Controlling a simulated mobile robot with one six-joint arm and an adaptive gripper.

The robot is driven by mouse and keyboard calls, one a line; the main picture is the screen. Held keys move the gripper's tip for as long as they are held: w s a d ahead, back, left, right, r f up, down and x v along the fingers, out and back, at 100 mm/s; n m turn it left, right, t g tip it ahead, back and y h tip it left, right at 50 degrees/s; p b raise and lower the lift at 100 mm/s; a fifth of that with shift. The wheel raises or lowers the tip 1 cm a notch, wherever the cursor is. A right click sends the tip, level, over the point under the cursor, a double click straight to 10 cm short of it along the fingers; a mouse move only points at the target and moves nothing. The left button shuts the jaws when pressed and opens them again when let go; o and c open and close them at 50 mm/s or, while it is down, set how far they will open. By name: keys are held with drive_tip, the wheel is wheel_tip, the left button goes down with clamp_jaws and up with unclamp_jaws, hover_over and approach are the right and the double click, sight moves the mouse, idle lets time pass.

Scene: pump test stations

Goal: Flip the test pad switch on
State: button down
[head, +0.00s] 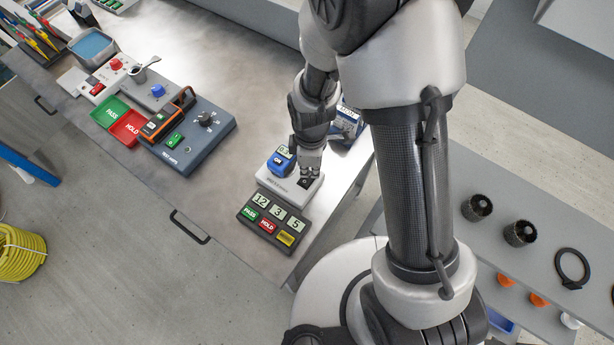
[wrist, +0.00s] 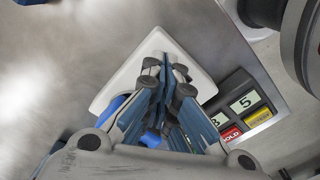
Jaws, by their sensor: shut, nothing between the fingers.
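A white pad (head: 275,186) lies near the right end of the bench, with a blue device (head: 281,160) with a green display at its back left. A small black switch (head: 305,183) is at the pad's right end. My gripper (head: 309,173) is shut and empty, pointing down right over this switch. I cannot tell whether it touches it or which way the switch is set. In the wrist view my gripper (wrist: 172,62) covers the middle of the white pad (wrist: 122,86) and hides the switch. Part of the blue device (wrist: 110,110) shows behind the fingers.
A black panel (head: 271,222) with number tiles and PASS and HOLD keys lies right in front of the pad. A dark blue station (head: 213,135) with an orange-framed meter and green switch stands left. A blue-and-white box (head: 347,123) stands behind my gripper. Bare bench lies between.

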sight(310, 174)
drive_tip(key=shift+r, duration=0.1)
drive_tip(key=shift+r+p, duration=2.75)
drive_tip(key=shift+r, duration=0.65)
